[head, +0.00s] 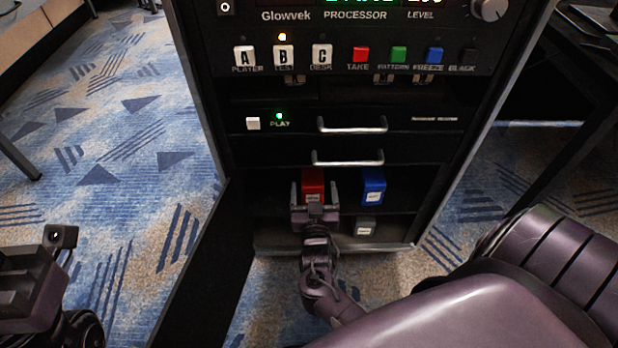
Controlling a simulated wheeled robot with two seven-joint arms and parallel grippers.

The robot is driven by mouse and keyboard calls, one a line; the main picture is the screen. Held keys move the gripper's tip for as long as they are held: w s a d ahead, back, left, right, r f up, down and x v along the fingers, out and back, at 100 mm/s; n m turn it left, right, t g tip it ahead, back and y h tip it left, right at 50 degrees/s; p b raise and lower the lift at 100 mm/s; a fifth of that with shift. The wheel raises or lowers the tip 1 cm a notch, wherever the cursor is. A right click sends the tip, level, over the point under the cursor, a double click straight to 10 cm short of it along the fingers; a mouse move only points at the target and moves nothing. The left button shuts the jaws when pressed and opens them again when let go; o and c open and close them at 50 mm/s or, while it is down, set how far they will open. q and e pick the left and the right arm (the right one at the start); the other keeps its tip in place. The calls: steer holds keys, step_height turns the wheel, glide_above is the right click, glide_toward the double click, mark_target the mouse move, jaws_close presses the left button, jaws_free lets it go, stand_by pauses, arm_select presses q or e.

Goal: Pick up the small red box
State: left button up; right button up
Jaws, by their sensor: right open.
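The small red box (313,181) stands on a shelf in the lower part of the black rack cabinet, with a white label on its front. My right gripper (314,192) is in front of it, open, with one finger on each side of the box. The gripper body hides the lower part of the box. I cannot tell whether the fingers touch it. Part of my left gripper (60,237) shows at the lower left edge, away from the cabinet; its jaws are not clear.
A blue box (373,186) stands right of the red one. Drawers with silver handles (348,157) are above the shelf. An open black door (208,275) extends from the cabinet's left side. Carpet lies left.

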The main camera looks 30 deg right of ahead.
mark_target(312, 177)
steer(key=x, duration=0.1)
steer(key=b+x, duration=0.1)
steer(key=x, duration=0.2)
steer(key=shift+a+f+b, duration=0.1)
steer(key=shift+f+b, duration=0.2)
steer(key=shift+b, duration=0.1)
steer(key=shift+w+d+r, duration=0.1)
steer(key=shift+w+d, duration=0.2)
steer(key=shift+w, duration=0.25)
steer(key=c, duration=1.3)
